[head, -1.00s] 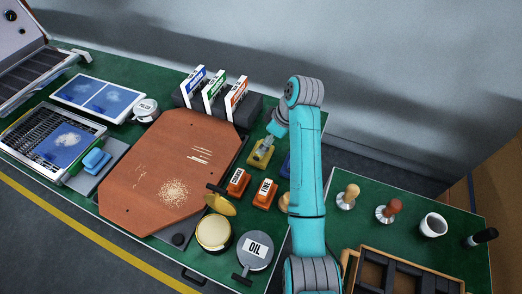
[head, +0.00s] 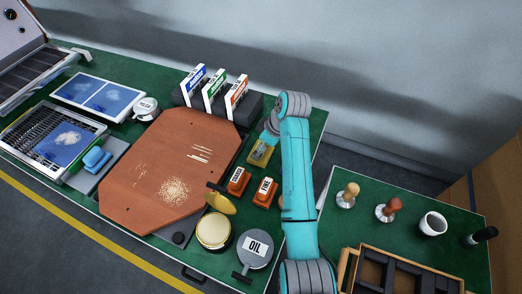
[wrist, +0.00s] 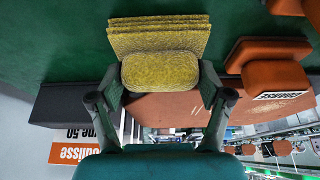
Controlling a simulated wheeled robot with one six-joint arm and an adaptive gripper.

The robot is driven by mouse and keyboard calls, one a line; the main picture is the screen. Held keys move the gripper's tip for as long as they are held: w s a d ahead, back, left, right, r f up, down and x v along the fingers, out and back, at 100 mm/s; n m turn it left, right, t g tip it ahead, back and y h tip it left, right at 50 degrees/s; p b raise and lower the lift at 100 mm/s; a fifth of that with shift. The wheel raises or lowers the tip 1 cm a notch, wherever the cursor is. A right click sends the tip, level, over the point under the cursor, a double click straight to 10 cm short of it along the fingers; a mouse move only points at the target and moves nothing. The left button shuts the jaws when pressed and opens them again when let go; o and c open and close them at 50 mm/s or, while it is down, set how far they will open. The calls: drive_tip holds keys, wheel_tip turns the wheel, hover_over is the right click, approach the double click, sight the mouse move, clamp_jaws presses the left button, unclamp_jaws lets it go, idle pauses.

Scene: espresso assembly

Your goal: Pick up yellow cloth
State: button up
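The yellow cloth (head: 258,154) lies on the green table, just right of the brown board. In the wrist view it is a layered yellow stack (wrist: 158,33) with a rounded yellow pad (wrist: 160,71) on it. My gripper (wrist: 161,84) is at the cloth, with one finger on each side of the rounded pad. The fingers stand wide apart and look open, close to the pad's sides; whether they touch it I cannot tell. In the head view my arm comes in from the right, and the fingertips are small and partly hidden there.
Orange blocks (head: 238,181) and (head: 265,192) with labels stand close in front of the cloth. A dark rack with upright cards (head: 237,92) stands behind it. The brown board (head: 160,170) is to the left. An oil tin (head: 255,250) stands at the front.

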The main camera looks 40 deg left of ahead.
drive_tip(key=shift+c, duration=1.2)
wheel_tip(320, 180, up, 10)
drive_tip(key=o, duration=0.4)
drive_tip(key=shift+c, duration=1.4)
